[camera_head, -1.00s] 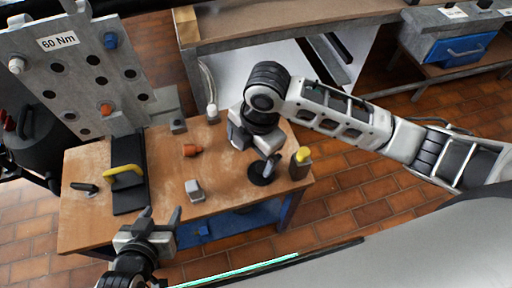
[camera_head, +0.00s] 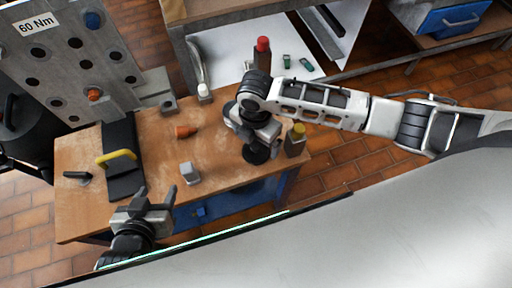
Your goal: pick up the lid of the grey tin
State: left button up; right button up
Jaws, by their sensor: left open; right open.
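A small grey box-like object (camera_head: 189,173) stands on the wooden bench near its front edge and may be the grey tin. I cannot make out a separate lid on it. My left gripper (camera_head: 155,195) is open and empty, in front and to the left of that object, apart from it. My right gripper (camera_head: 262,136) is open and points down over the right side of the bench. A dark round disc (camera_head: 256,155) lies just below it, partly covered. I cannot tell whether they touch.
A bottle with a yellow cap (camera_head: 295,144) stands close right of my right gripper. An orange piece (camera_head: 186,131), a white-capped bottle (camera_head: 204,93) and a black mat (camera_head: 124,180) with a yellow handle (camera_head: 117,157) are on the bench (camera_head: 85,220). The holed plate (camera_head: 70,60) rises back left.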

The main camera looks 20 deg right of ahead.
aim_at(257, 145)
notch_tip(257, 145, down, 4)
jog(key=shift+d, duration=0.15)
jog(key=c, duration=1)
